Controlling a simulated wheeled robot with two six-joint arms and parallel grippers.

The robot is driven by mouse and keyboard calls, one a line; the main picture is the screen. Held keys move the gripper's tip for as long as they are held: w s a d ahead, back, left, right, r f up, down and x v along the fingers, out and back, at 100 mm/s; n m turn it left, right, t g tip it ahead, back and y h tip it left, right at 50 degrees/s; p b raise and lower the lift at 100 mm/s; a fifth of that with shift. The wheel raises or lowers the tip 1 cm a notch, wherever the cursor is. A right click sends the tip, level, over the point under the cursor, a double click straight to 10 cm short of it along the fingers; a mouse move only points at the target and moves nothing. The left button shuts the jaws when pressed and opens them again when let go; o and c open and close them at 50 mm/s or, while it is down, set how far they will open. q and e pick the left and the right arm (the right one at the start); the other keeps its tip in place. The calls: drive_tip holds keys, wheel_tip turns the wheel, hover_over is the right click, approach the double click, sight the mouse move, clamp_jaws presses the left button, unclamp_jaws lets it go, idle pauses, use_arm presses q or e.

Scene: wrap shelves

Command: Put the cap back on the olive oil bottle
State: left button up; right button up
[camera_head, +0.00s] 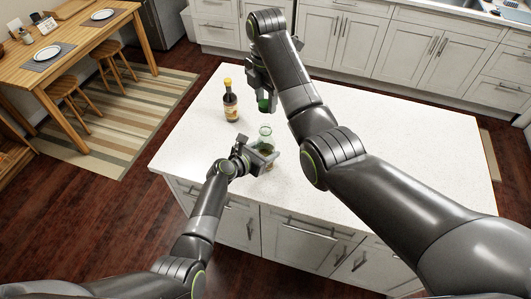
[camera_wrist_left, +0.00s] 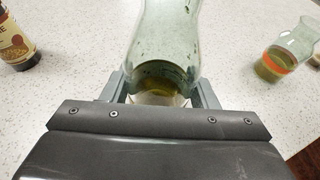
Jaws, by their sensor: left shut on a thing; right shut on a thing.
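The olive oil bottle (camera_head: 265,133) is clear greenish glass with its neck open in the head view. In the left wrist view the bottle (camera_wrist_left: 165,35) stands between the finger pads, with olive-coloured liquid low inside. My left gripper (camera_head: 265,156) is shut on its lower body. My right gripper (camera_head: 262,90) is shut on a small dark green piece (camera_head: 264,104), which looks like the cap. It is above the counter, farther back than the bottle and apart from it. The right fingers are partly hidden by my own arm.
A dark bottle with a yellow top (camera_head: 230,102) stands on the white counter (camera_head: 200,130), left of the right gripper. In the left wrist view, a glass vessel with an orange band (camera_wrist_left: 285,55) stands at the right. The counter's front left is clear.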

use_arm(q)
drive_tip(key=c, duration=0.4)
use_arm(e)
drive_tip(key=shift+f, duration=2.5)
drive_tip(key=shift+f, duration=0.85)
drive_tip(key=shift+f, duration=0.55)
